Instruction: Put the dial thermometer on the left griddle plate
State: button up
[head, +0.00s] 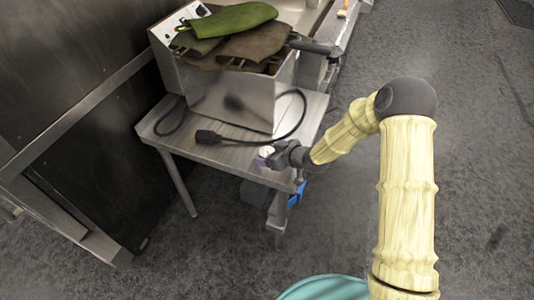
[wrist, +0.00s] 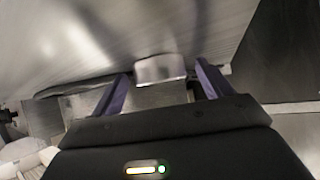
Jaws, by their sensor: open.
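My gripper (head: 274,155) is at the front right edge of a metal table in the head view. A small pale object (head: 265,151) shows at its tip, possibly the dial thermometer; it is too small to tell. In the wrist view my gripper (wrist: 160,80) has its two purple fingers apart. A shiny silver piece (wrist: 160,68) shows between them, with a gap on each side; I cannot tell whether it is the thermometer. No griddle plate can be made out; cloths cover the top of a steel appliance (head: 232,102) on the table.
Green and brown cloths (head: 232,22) lie on the appliance. A black cord with a plug (head: 208,137) lies on the metal table (head: 165,130), close to my gripper. A dark wall panel (head: 70,60) stands at left. A blue item (head: 297,193) is under the table. Floor at right is clear.

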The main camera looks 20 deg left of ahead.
aim_at(270, 153)
jog(key=shift+c, duration=0.2)
jog(key=c, duration=1.2)
jog(key=shift+o, duration=0.2)
notch_tip(270, 153, up, 10)
jog(key=p, duration=0.1)
